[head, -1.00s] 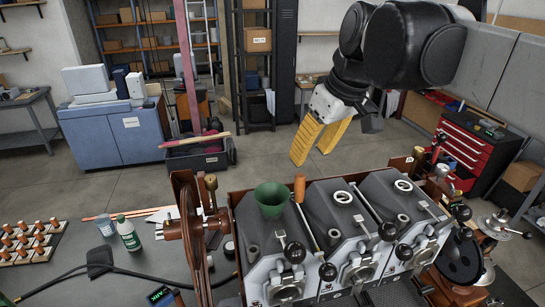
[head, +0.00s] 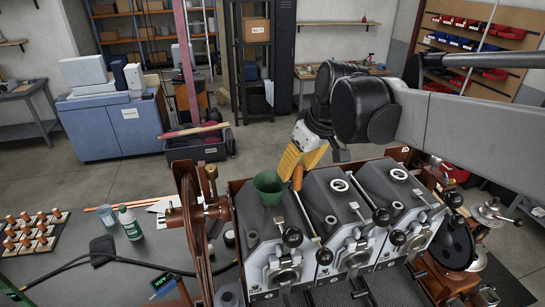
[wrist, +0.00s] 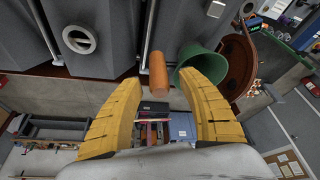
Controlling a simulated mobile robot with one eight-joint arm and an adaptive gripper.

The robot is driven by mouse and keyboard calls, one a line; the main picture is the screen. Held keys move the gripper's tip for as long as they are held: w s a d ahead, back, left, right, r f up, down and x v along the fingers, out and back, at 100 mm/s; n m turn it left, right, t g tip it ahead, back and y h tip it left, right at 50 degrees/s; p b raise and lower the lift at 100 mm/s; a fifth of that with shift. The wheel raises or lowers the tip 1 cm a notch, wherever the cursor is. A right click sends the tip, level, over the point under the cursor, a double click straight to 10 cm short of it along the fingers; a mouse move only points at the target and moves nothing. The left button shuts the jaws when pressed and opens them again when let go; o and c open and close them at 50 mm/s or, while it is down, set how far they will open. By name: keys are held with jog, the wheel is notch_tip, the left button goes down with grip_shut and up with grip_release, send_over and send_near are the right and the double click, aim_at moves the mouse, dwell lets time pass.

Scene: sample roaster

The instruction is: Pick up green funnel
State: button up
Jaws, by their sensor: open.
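The green funnel (head: 269,187) sits upright on the top of the roaster at its left end, wide mouth up. In the wrist view the funnel (wrist: 203,62) is at the upper right, beyond the right finger and partly overlapped by it. My gripper (head: 300,164) has yellow fingers and is just behind and to the right of the funnel in the head view. In the wrist view my gripper (wrist: 157,90) is open, with nothing between its fingers held. An orange-brown handle (wrist: 159,72) shows between the fingertips.
The roaster (head: 330,210) has several sloped grey units with round openings and levers. The orange-brown handle also shows in the head view (head: 297,177), close to the funnel's right side. A copper-coloured wheel (head: 190,225) stands left of the funnel. A white-green bottle (head: 130,222) is on the left table.

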grip_shut()
